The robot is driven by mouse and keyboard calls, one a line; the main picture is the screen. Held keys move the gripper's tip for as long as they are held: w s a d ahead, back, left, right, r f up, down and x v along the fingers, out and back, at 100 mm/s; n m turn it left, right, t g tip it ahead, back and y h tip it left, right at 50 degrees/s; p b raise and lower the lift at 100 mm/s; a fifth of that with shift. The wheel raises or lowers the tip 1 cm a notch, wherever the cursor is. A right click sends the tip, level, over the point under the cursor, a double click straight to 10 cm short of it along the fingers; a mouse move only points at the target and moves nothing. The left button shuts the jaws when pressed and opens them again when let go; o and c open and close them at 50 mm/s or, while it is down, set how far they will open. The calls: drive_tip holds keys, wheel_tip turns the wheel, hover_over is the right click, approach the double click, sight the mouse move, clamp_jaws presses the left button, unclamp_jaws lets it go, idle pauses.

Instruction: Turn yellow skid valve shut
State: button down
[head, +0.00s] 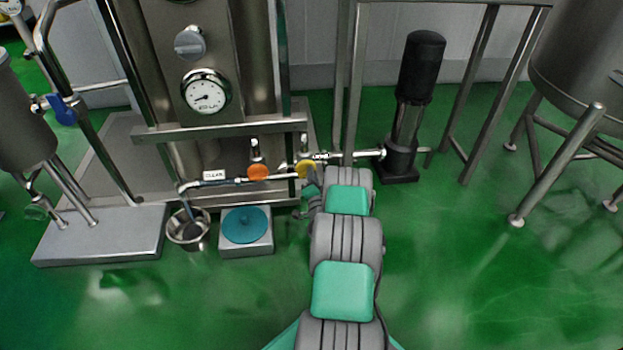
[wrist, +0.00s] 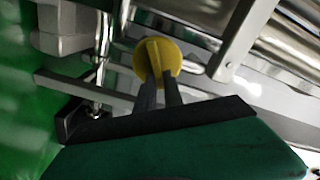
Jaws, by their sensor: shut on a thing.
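The yellow skid valve (head: 305,168) is a round yellow knob on the thin pipe at the foot of the skid, right of the orange valve (head: 258,172). In the wrist view the yellow valve (wrist: 158,60) shows as a disc with a raised ridge across it. My gripper (wrist: 160,78) has its two dark fingers close together at the knob, shut on its ridge. In the head view my arm covers part of the area just right of the yellow valve, and the fingertips are hard to make out there.
A steel pot (head: 188,232) stands under the pipe's left end, beside a grey box with a blue disc (head: 245,225). A dark pump (head: 412,100) stands right of the skid. Steel frame bars run close around the valve. Green floor is clear at the front right.

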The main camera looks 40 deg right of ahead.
drive_tip(key=m+b, duration=0.1)
drive_tip(key=m, duration=0.2)
drive_tip(key=f+m+b, duration=0.1)
drive_tip(key=m, duration=0.2)
drive_tip(key=shift+s+d+f, duration=0.15)
drive_tip(key=shift+s, duration=0.05)
drive_tip(key=shift+m, duration=0.3)
drive_tip(key=c, duration=1.5)
unclamp_jaws()
drive_tip(key=shift+o, duration=0.2)
drive_tip(key=p+v, duration=0.1)
drive_tip(key=v, duration=0.6)
drive_tip(key=shift+s+a, duration=0.3)
